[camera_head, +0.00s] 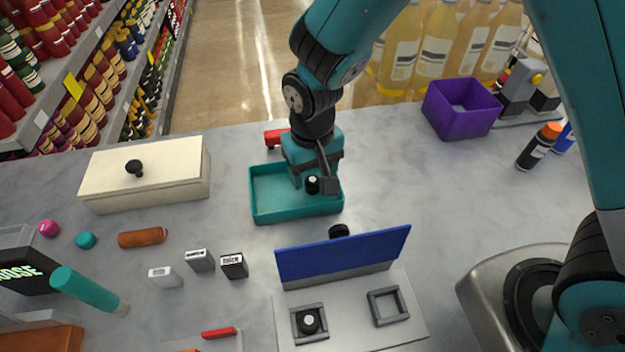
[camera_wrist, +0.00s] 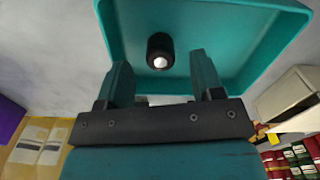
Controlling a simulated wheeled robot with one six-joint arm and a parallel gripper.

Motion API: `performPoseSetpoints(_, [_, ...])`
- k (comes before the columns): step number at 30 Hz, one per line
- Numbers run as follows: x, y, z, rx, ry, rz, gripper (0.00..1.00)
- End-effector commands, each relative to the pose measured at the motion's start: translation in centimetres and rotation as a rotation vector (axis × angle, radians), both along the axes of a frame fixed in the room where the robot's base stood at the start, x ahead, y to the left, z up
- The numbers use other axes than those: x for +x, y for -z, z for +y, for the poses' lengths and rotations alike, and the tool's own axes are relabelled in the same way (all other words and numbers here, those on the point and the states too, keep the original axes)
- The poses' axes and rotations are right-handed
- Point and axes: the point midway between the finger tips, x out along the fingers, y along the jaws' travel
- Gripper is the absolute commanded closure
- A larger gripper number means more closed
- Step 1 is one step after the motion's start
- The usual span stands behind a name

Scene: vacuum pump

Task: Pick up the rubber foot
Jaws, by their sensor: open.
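A rubber foot, a short black cylinder with a pale centre, stands in the teal tray (camera_head: 265,212); it shows beside my gripper in the head view (camera_head: 312,185). The wrist view shows this rubber foot (camera_wrist: 160,52) on the bare floor of the tray (camera_wrist: 215,35). My gripper (camera_head: 319,178) is over the tray, pointing down. In the wrist view my gripper (camera_wrist: 162,72) is open and empty, with the foot centred just beyond the gap between its fingertips. Another similar black foot (camera_head: 309,320) sits in a square grey frame at the front.
A blue upright panel (camera_head: 343,255) stands in front of the tray, with a black knob (camera_head: 339,231) behind it. A cream lidded box (camera_head: 150,175) is left, a purple bin (camera_head: 462,107) back right. The table right of the tray is clear.

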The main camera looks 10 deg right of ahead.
Motion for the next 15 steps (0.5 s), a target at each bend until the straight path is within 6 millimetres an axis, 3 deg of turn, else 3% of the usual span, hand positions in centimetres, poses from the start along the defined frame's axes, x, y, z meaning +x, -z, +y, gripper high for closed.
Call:
performPoseSetpoints(4, [0.00, 1.35, 0.04, 0.000, 0.000, 0.000, 0.39])
performPoseSetpoints(11, [0.02, 1.50, 0.05, 0.001, 0.000, -0.002, 0.39])
performPoseSetpoints(15, [0.02, 1.48, 0.04, 0.001, 0.000, -0.002, 0.71])
